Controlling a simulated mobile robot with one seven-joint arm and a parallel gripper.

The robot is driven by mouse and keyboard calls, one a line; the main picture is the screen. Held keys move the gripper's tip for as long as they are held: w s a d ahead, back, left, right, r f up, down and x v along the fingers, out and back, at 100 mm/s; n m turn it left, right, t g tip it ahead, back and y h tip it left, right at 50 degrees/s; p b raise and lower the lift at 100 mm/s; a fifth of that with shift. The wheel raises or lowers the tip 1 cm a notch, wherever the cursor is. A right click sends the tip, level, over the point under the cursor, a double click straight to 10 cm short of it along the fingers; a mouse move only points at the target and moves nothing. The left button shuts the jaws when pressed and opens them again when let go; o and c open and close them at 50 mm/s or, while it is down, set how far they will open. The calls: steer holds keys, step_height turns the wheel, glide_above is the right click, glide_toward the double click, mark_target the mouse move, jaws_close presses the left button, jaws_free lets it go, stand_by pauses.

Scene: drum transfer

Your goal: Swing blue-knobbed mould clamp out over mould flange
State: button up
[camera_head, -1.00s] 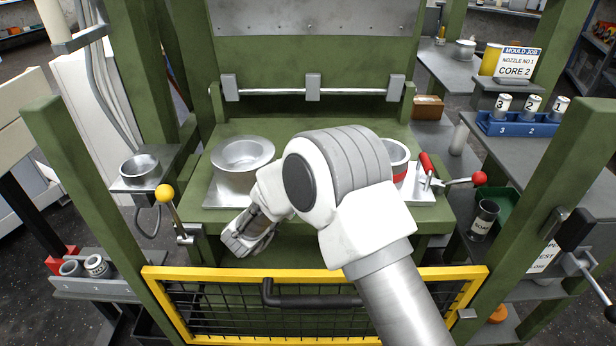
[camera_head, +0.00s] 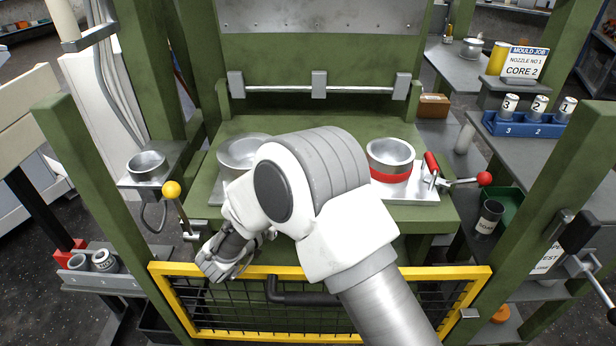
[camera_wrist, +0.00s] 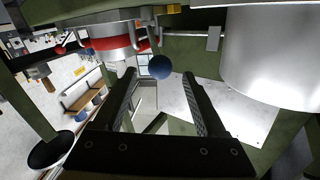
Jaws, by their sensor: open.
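The blue knob (camera_wrist: 160,67) shows in the wrist view, just beyond and between the tips of my open gripper (camera_wrist: 160,82). A thin rod rises behind it; any touch with the fingers cannot be told. In the head view the blue knob is hidden behind my arm. A plain silver mould (camera_head: 238,150) stands on the left of the green press table, partly covered by my arm. A large silver cylinder (camera_wrist: 272,55) fills the wrist view's right side. In the head view my gripper (camera_head: 228,258) is at the table's front left, low, near the yellow gate.
A red-banded mould (camera_head: 390,165) stands at the table's right, beside a red-handled clamp (camera_head: 432,165). A yellow-knobbed lever (camera_head: 171,190) stands left of my gripper. The yellow-framed gate (camera_head: 320,334) crosses the front. Green posts flank both sides.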

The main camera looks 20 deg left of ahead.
steer(key=v, duration=0.9)
steer(key=shift+s+p, duration=0.3)
